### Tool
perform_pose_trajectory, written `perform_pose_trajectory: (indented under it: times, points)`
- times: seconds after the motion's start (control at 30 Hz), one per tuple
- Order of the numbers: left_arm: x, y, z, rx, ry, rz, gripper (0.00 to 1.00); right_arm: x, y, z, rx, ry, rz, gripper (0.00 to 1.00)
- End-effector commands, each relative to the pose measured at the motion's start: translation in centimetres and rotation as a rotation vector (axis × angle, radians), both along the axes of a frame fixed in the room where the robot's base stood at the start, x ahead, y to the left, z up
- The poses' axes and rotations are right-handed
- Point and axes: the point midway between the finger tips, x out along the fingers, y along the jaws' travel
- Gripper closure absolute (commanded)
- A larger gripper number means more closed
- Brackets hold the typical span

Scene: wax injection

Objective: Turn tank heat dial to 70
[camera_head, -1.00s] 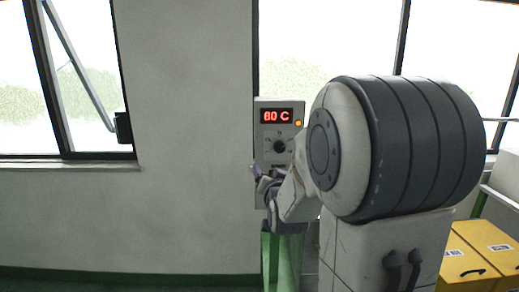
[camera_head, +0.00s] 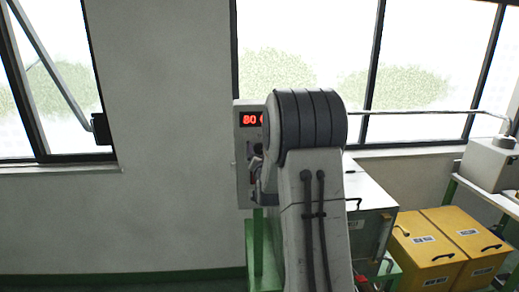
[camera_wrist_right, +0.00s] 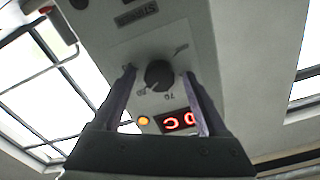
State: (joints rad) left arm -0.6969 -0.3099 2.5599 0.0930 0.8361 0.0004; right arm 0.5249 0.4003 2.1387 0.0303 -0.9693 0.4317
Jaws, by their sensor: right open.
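The heat control box (camera_head: 243,150) is a grey panel on the wall side, with a red lit display (camera_head: 251,119) that reads 80, its right end hidden by my right arm. The black round dial (camera_wrist_right: 159,74) shows in the right wrist view, where the panel appears turned over, with a 70 mark and the display (camera_wrist_right: 178,122) close by. My right gripper (camera_wrist_right: 158,78) is open, its fingers on either side of the dial in that view. I cannot tell whether they touch it. In the head view the right gripper (camera_head: 257,163) is mostly hidden behind my arm. My left gripper is out of view.
A green stand (camera_head: 252,245) is below the box. A grey metal tank (camera_head: 372,205) stands right of my arm. Yellow bins (camera_head: 425,250) and a grey machine (camera_head: 490,163) are further right. An orange lamp (camera_wrist_right: 143,121) is lit beside the display. The wall at left is clear.

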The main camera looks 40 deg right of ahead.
Motion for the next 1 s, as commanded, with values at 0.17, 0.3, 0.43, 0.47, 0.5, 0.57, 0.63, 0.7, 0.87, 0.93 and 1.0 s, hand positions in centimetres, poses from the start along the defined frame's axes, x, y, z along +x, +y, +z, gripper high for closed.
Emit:
perform_pose_trajectory:
  times: [0.17,0.3,0.43,0.47,0.5,0.57,0.63,0.7,0.87,0.93,1.0]
  points:
    - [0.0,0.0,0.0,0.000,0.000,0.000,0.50,0.1,-0.1,-0.1,0.001,0.001,0.000,0.24]
    - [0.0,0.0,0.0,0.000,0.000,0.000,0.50,0.1,-0.1,-0.1,0.000,0.001,0.000,0.39]
    - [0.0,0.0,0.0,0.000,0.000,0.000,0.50,0.1,-0.1,-0.1,0.000,0.001,0.000,0.89]
    - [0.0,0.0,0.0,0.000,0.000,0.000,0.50,0.1,-0.1,-0.1,0.000,0.001,0.000,1.00]
    - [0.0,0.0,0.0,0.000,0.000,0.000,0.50,0.1,-0.1,-0.1,0.000,0.001,0.000,1.00]
    - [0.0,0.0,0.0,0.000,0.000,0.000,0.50,0.1,0.2,0.0,0.000,0.001,0.000,1.00]
    - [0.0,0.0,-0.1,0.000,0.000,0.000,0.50,0.1,0.1,-0.1,-0.003,0.002,0.001,1.00]
    - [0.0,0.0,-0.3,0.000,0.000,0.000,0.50,0.1,0.1,-0.1,-0.011,0.007,0.002,1.00]
    - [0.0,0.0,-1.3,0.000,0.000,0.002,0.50,0.1,0.0,-0.3,-0.056,0.032,0.002,1.00]
    - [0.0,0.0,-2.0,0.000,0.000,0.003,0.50,0.1,0.0,-0.4,-0.087,0.051,0.002,1.00]
    - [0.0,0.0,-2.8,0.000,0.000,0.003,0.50,0.1,0.0,-0.4,-0.127,0.073,0.001,1.00]
